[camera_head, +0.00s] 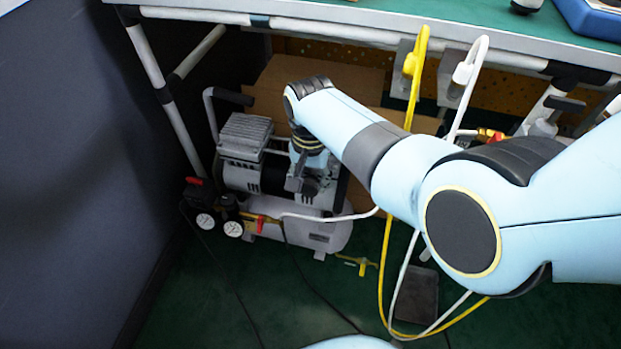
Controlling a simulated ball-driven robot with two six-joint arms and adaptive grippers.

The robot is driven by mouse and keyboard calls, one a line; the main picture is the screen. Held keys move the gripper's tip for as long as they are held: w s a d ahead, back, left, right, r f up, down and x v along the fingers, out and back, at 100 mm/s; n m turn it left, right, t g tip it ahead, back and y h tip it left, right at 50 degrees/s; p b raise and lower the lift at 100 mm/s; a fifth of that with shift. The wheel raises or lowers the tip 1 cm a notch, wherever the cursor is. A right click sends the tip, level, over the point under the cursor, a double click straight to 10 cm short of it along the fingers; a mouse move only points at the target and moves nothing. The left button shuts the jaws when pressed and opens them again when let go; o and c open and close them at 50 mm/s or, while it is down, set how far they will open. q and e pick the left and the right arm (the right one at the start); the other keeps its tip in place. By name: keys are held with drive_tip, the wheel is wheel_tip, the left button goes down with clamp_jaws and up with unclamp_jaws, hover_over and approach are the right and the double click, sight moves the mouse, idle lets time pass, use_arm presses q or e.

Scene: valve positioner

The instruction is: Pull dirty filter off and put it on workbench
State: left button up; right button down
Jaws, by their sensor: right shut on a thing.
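A grey and silver air compressor (322,233) stands on the green floor under the workbench (365,17). My right arm reaches in from the right, and my right gripper (298,186) points down at the top right part of the compressor. It is shut on a small part there, at the place of the dirty filter. The gripper and wrist hide nearly all of that part, so I cannot tell whether it is on or off the compressor. The workbench has a green top with a pale front edge, above and behind my arm. My left gripper is not in view.
A yellow hose (414,85) and a white hose (474,78) hang from the bench front to the floor. Pressure gauges (233,228) sit at the compressor's left. A cardboard box (350,78) is behind. A blue object (592,18) lies on the bench at right.

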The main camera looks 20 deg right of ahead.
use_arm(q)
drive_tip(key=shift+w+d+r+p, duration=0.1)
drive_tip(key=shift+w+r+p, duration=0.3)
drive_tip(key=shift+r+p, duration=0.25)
use_arm(e)
drive_tip(key=shift+s+a, duration=0.6)
drive_tip(key=shift+s, duration=0.3)
